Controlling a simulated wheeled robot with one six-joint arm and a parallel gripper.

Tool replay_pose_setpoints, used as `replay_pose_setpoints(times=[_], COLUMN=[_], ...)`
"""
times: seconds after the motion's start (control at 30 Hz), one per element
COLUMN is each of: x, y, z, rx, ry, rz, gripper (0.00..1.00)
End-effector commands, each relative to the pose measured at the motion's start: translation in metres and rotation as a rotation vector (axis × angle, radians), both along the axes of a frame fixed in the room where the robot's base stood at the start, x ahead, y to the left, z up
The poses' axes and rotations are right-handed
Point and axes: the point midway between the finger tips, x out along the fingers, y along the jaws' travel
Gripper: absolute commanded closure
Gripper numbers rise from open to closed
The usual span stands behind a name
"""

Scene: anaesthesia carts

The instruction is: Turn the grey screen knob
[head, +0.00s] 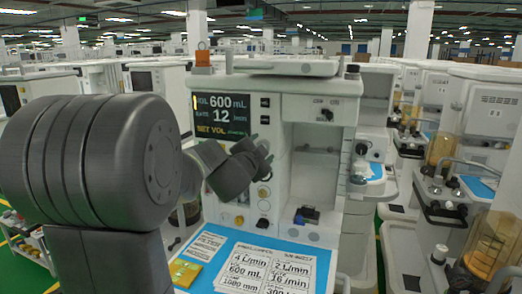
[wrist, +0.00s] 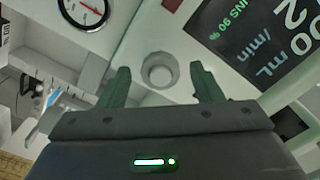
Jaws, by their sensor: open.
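The grey screen knob (wrist: 159,70) is a round, pale grey knob on the white cart front, in the wrist view beside the dark screen (wrist: 270,35). My gripper (wrist: 160,82) is open, with one finger to each side of the knob in that view. Gaps show between the fingers and the knob, and I see no contact. In the head view, my gripper (head: 264,156) is in front of the cart panel, just below and right of the screen (head: 222,115). I cannot make out the knob there; my gripper seems to cover it.
A round gauge (wrist: 85,10) with a red needle is at the upper left of the wrist view. A blue worktop (head: 225,262) with printed cards and a yellow packet (head: 184,272) lies below my gripper. An open bay (head: 312,165) is to the right. Other carts stand around.

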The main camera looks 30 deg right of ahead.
Motion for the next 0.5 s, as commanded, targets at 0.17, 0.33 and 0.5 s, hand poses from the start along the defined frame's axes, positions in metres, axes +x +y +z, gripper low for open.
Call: replay_pose_setpoints(times=[0.17, 0.33, 0.5], x=[-0.012, -0.033, -0.054], y=[0.016, 0.042, 0.068], z=[0.001, 0.001, 0.001], rx=[0.000, -0.001, 0.000], ry=[-0.003, -0.002, -0.003], rz=[0.001, 0.002, 0.001], gripper=[0.41, 0.41, 0.41])
